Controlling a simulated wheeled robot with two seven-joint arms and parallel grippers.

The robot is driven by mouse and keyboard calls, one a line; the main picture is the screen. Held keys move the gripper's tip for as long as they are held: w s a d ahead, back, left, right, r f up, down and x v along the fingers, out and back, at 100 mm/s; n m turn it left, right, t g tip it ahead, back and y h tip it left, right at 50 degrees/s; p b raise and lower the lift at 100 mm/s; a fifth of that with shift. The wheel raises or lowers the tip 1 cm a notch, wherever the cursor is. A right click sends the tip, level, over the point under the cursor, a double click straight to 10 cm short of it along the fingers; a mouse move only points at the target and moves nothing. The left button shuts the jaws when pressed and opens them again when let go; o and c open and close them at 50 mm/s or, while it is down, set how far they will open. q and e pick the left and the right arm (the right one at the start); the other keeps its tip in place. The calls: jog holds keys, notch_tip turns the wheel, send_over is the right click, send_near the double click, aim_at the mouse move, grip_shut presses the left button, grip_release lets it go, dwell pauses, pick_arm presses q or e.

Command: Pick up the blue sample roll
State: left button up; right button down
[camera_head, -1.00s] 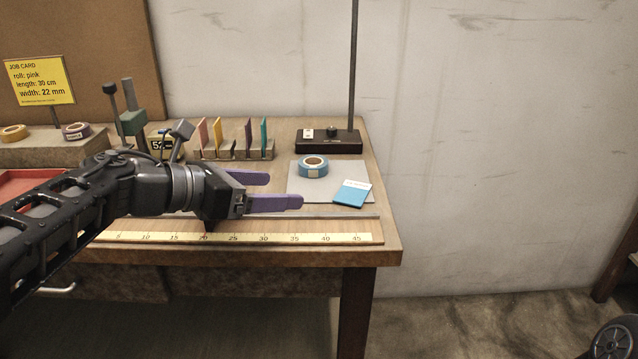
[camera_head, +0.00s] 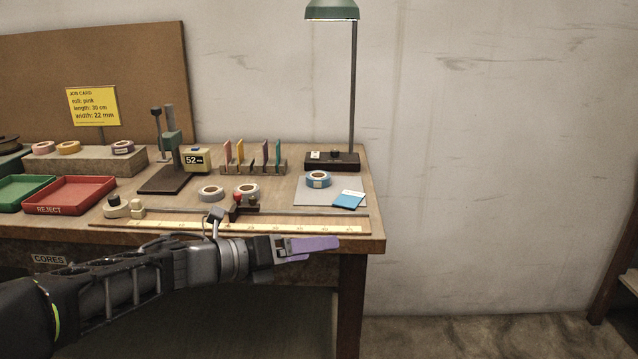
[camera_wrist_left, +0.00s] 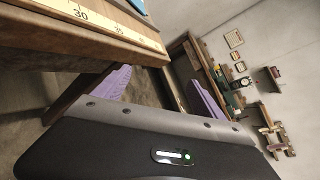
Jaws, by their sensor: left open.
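The blue sample roll (camera_head: 318,180) lies flat on a grey mat (camera_head: 302,194) at the right end of the workbench, a blue-and-white card (camera_head: 348,200) beside it. My left gripper (camera_head: 318,244) has purple fingers and is at the bench's front edge, nearer to me than the roll and apart from it. In the left wrist view the two purple fingers of the left gripper (camera_wrist_left: 160,88) stand apart with nothing between them. The roll does not show clearly in that view. My right gripper is not in view.
A lamp (camera_head: 333,160) stands behind the mat. A ruler strip (camera_head: 320,228) runs along the bench's front edge. A red reject tray (camera_head: 75,195) is further left.

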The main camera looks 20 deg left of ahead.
pick_arm(q)
jog(key=d+f+n+y+p, duration=0.1)
jog(key=d+f+n+p, duration=0.25)
jog(key=f+n, duration=0.7)
jog(key=d+f+n+y+p, duration=0.25)
jog(key=f+n+p, duration=0.25)
jog(key=f+n, duration=0.55)
jog(key=s+d+f+n+g+p, duration=0.2)
jog(key=s+n+p, duration=0.3)
jog(key=s, duration=0.4)
jog(key=s+d+f+n+g+y+p, duration=0.1)
jog(key=s+d+f+n+g+p, duration=0.1)
jog(key=s+n+g+p, duration=0.3)
jog(key=s+d+f+n+g+y+p, duration=0.1)
jog(key=s+n+p, duration=0.6)
jog(key=s, duration=0.7)
jog(key=d+f+g, duration=0.1)
jog(key=g, duration=0.1)
jog(key=shift+g+p, duration=0.3)
jog(key=shift+g, duration=0.1)
jog(key=shift+d, duration=0.1)
jog(key=shift+c, duration=0.5)
